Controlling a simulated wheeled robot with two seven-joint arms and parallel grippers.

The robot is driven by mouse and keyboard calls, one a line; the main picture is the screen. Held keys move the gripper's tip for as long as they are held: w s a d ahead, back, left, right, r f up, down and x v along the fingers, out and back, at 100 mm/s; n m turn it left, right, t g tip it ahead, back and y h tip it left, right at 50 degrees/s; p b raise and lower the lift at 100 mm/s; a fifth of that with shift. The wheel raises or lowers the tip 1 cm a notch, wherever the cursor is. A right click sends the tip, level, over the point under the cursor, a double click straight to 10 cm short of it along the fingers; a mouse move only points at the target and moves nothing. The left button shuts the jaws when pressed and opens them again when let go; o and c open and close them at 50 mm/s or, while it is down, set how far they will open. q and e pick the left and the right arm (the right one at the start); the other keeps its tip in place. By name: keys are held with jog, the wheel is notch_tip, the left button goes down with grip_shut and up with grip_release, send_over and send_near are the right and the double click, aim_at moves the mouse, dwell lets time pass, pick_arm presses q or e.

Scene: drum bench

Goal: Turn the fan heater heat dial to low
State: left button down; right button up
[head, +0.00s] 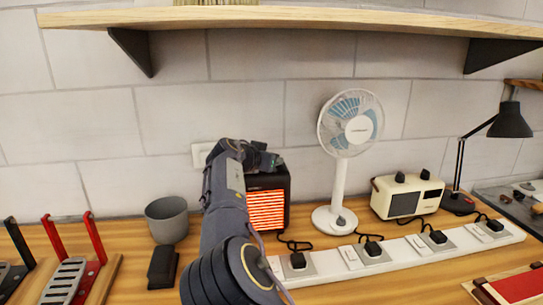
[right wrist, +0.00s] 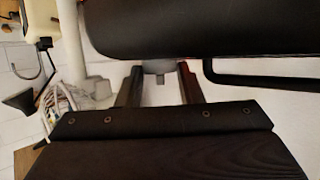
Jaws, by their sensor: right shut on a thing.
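The fan heater (head: 266,210) is a small black box with a glowing orange grille, standing on the bench left of the white fan. My right arm reaches up in front of it, and my right gripper (head: 268,160) is at its top. In the right wrist view the heater's dark body (right wrist: 190,30) fills the top. There my right gripper (right wrist: 160,88) has its fingers on both sides of a small grey dial (right wrist: 158,68) and is shut on it. The dial is hidden in the head view, and its setting cannot be read. My left gripper is not in view.
A grey cup (head: 167,219) and a black block (head: 162,267) stand left of the heater. The white fan (head: 339,200), a cream radio (head: 406,198) and a black lamp (head: 460,200) stand to the right. A white power strip (head: 400,253) runs along the front. A shelf (head: 300,18) hangs above.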

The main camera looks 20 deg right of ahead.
jog(key=shift+w+m+g+p, duration=0.1)
jog(key=shift+m+g+p, duration=0.3)
jog(key=shift+h, duration=0.3)
jog(key=o, duration=1)
jog(key=shift+c, duration=0.2)
jog(key=shift+a, duration=0.1)
jog(key=shift+f, duration=0.1)
